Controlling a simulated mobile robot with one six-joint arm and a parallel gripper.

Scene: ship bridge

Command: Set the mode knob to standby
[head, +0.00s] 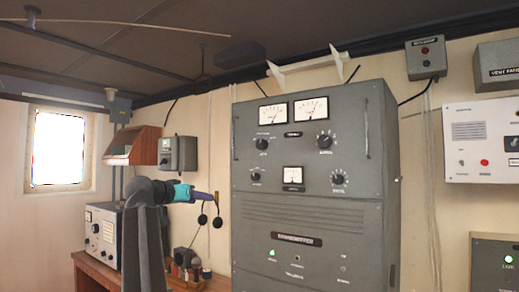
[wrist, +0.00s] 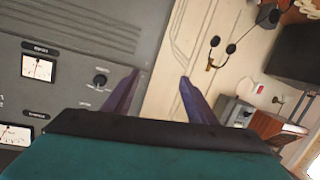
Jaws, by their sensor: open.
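The grey transmitter cabinet (head: 310,215) carries several black knobs: upper left (head: 262,144), upper right (head: 324,141), lower left (head: 256,177) and lower right (head: 338,180). Their labels are too small to read, so I cannot tell which is the mode knob or where it points. My gripper (head: 214,197) is left of the cabinet, near the height of the lower knobs. In the wrist view my gripper (wrist: 160,75) is open and empty, its fingers over the cabinet's edge. A knob (wrist: 100,80), seen upside down, lies just left of the left finger, apart from it.
Headphones (wrist: 222,50) hang on the wall beside the cabinet. A wooden desk (head: 92,268) with a grey instrument (head: 103,236) stands at the left. Wall boxes (head: 426,58) and a white panel (head: 484,138) are at the right. The cabinet has raised vertical handles (head: 367,130).

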